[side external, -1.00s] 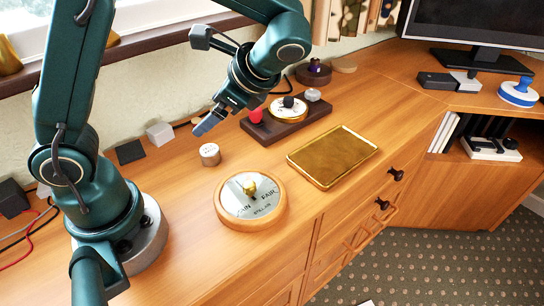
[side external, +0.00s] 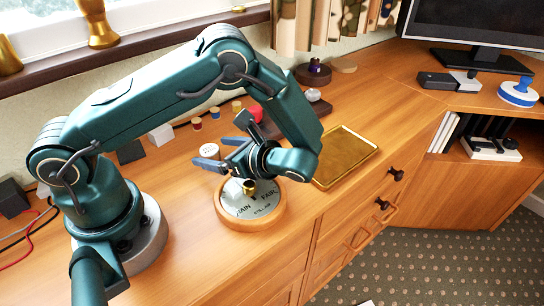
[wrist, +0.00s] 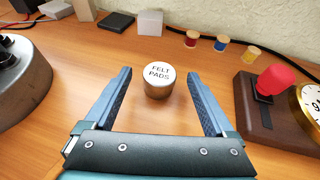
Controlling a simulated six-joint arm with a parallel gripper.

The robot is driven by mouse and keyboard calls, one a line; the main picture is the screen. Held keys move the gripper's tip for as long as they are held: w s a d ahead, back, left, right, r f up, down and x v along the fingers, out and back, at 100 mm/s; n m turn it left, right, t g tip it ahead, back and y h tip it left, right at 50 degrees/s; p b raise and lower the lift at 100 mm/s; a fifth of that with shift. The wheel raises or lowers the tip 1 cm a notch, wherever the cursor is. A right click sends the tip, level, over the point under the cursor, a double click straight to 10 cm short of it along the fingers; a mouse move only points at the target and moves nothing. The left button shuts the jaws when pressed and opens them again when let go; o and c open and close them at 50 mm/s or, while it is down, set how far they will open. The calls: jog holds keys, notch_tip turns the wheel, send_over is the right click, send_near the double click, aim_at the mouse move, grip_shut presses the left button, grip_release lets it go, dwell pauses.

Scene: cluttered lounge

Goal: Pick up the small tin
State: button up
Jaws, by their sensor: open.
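The small tin (wrist: 159,82) is a round metal tin with a white lid reading "FELT PADS". In the wrist view it stands upright on the wooden top, centred just beyond my gripper (wrist: 159,85), whose two blue fingers are open at its left and right, apart from it. In the side view the tin (side external: 210,152) stands just past the open fingertips of my gripper (side external: 215,153). Nothing is between the fingers' grip.
A round wooden plaque (side external: 250,213) with a gold knob is below my gripper. A gold tray (side external: 350,158) lies to the right. A dark board with a red knob (wrist: 276,80) stands right of the tin. Several thread spools (wrist: 221,43) and a white cube (wrist: 150,22) stand behind.

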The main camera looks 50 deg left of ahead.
jog(key=shift+s+a+f, duration=0.15)
jog(key=shift+a+f, duration=0.05)
jog(key=shift+a, duration=0.25)
grip_shut()
